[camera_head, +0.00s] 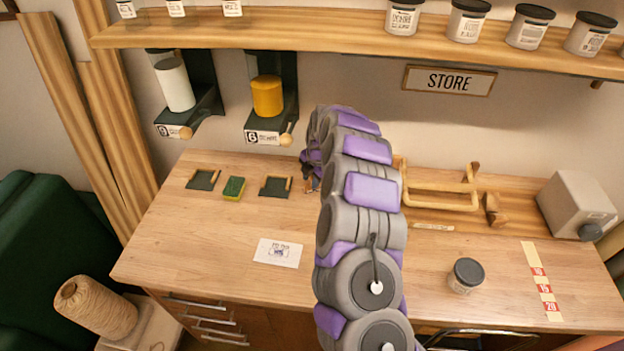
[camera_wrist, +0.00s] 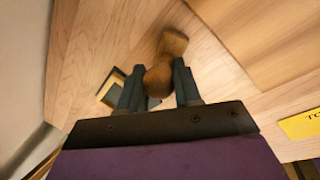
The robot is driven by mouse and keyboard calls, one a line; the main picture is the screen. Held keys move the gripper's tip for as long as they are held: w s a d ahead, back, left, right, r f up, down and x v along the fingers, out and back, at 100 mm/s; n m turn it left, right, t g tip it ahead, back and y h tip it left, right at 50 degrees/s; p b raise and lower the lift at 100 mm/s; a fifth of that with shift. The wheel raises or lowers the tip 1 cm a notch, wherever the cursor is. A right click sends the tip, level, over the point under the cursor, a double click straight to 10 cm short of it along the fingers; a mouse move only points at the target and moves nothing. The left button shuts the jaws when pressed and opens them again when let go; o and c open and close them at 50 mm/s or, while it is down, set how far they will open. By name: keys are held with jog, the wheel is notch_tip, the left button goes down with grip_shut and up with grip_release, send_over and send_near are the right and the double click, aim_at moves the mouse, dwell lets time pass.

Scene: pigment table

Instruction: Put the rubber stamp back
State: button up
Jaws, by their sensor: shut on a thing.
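The rubber stamp (camera_wrist: 173,45) has a rounded brown wooden handle. In the wrist view my gripper (camera_wrist: 158,88) is shut on the stamp, with one dark finger on each side of the rounded end. The other end of the stamp points away over the light wood tabletop. I cannot tell whether it touches the wood. In the head view my gripper (camera_head: 311,172) is at the back of the table, right of the dark pads, and is largely hidden by my arm.
A wooden rack (camera_head: 440,205) and grey box (camera_head: 578,205) stand right. A lidded jar (camera_head: 465,275) and printed card (camera_head: 278,252) are on the table. Dispensers (camera_head: 267,97) hang above.

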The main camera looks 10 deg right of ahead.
jog(key=shift+a, duration=0.65)
jog(key=o, duration=0.8)
jog(key=shift+d, duration=0.55)
jog(key=shift+o, duration=0.2)
jog(key=shift+a, duration=0.1)
